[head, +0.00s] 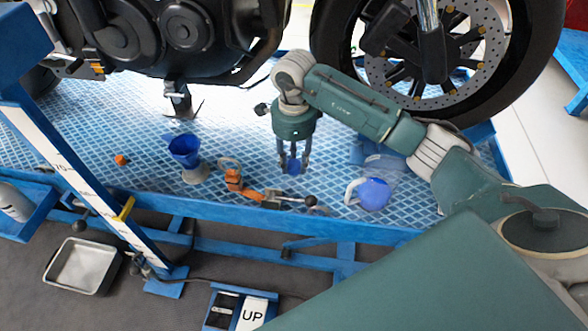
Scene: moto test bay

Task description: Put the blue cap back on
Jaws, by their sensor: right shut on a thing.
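My right gripper (293,172) points down over the blue checkered platform of the lift. It is shut on a small blue piece, which looks like the blue cap (293,168), between its fingertips. I cannot tell whether the cap touches the platform. To its right is a rounded blue container (374,193) with a pale handle on its left side. My left gripper is not in view.
An orange tool with a dark handle (250,192) lies left of my gripper, near the platform's front edge. A small orange piece (121,160) lies farther left. The motorcycle's wheel (490,60) stands behind. A blue post (60,150) rises at left.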

